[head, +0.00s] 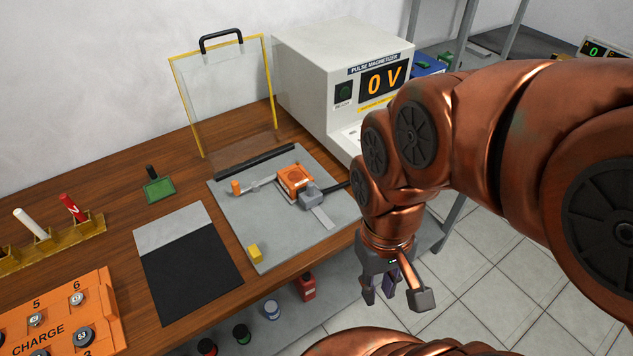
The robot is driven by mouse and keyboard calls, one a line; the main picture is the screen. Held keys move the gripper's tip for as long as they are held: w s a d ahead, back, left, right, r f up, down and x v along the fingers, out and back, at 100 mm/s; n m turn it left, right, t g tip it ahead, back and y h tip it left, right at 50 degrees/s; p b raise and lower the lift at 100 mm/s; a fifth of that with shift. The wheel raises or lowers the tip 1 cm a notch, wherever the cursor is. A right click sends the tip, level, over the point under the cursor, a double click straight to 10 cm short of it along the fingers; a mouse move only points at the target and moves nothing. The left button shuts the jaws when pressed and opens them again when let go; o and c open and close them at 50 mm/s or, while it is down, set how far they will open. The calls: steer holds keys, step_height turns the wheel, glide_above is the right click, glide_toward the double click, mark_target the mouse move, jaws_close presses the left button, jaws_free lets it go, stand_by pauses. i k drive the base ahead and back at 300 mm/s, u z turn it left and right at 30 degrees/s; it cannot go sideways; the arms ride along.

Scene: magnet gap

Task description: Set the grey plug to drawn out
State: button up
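The grey plug (311,198) is a small grey block on the grey plate (254,236) on the bench. It sits against the right side of an orange coil block (295,178), and a dark cable runs from it to the right. How deep it sits is too small to tell. A light metal strip (323,217) lies just in front of it. My gripper (396,296) points down past the bench's front edge, to the right of and nearer than the plug. Its fingers look apart, with nothing seen between them. It is not touching the plug.
The white pulse magnetizer (335,75) reads 0 V behind the plate. A clear yellow-framed shield (226,95) stands raised at the back. A yellow block (255,252) and an orange peg (236,187) are on the plate. A black-and-grey mat (192,265) lies left.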

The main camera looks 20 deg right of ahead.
mark_target(310, 199)
steer(key=i, duration=0.35)
steer(key=u, duration=1.95)
steer(key=k, duration=0.5)
steer(key=z, duration=0.65)
